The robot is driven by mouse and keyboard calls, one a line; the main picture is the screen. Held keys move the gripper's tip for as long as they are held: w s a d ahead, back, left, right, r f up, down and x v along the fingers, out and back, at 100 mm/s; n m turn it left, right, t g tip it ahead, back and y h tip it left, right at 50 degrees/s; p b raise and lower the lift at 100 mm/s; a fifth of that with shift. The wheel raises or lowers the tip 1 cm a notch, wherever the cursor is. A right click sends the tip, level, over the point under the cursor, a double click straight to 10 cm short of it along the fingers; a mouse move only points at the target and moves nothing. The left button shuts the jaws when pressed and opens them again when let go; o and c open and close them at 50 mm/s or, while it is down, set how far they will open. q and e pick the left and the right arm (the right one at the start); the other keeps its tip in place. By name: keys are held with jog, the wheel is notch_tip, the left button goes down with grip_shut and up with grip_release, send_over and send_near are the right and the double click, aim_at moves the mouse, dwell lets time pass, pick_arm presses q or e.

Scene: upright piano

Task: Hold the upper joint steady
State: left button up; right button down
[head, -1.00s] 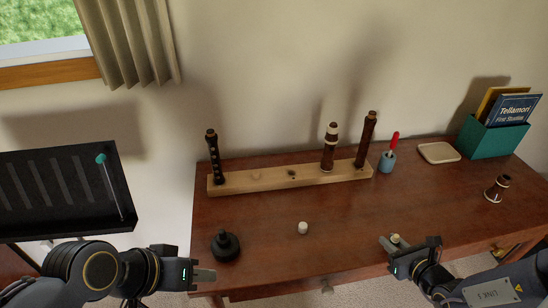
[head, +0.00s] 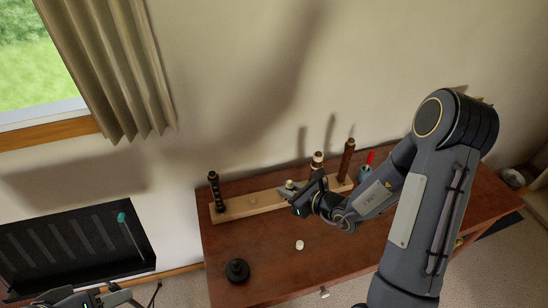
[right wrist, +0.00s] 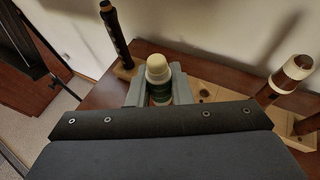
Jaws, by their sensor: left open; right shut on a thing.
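My right gripper (head: 291,193) is shut on a small tube with a cream cap and dark green label, upright between the fingers in the right wrist view (right wrist: 158,72). It is over or just in front of the wooden stand (head: 250,206). On the stand are a dark joint with holes (head: 215,190) at the left, a brown joint with cream bands (head: 317,162) and a plain brown joint (head: 347,160) at the right. I cannot tell which is the upper joint. My left gripper (head: 118,295) is low at the left, partly cut off, open and away from the stand.
A small white piece (head: 299,245) and a black round piece (head: 237,270) sit on the brown top (head: 265,250). A blue pot with a red-handled tool (head: 366,170) stands right of the stand. My right arm hides the right side.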

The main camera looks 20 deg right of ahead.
jog(key=shift+w+r, duration=0.1)
jog(key=shift+r, duration=0.2)
jog(key=shift+s+d, duration=0.1)
jog(key=shift+s, duration=0.1)
jog(key=shift+s+f, duration=0.1)
jog(key=shift+s, duration=0.45)
jog(key=a+f+m+g+y, duration=0.2)
jog(key=a+m+g+y, duration=0.9)
jog(key=a, duration=1.1)
pick_arm(q)
jog(key=shift+s+b, duration=0.4)
jog(key=shift+s, duration=0.15)
pick_arm(e)
jog(key=shift+w+a+f+m+t+h, duration=0.15)
jog(key=shift+w+m+h, duration=0.35)
jog(key=shift+w, duration=0.65)
jog(key=shift+w+a+m+t+h, duration=0.1)
jog(key=shift+w+m+t+h, duration=0.2)
jog(key=shift+w+h, duration=0.6)
pick_arm(q)
jog(key=shift+o, duration=0.3)
pick_arm(e)
jog(key=shift+w+y, duration=0.25)
jog(key=shift+y, duration=0.05)
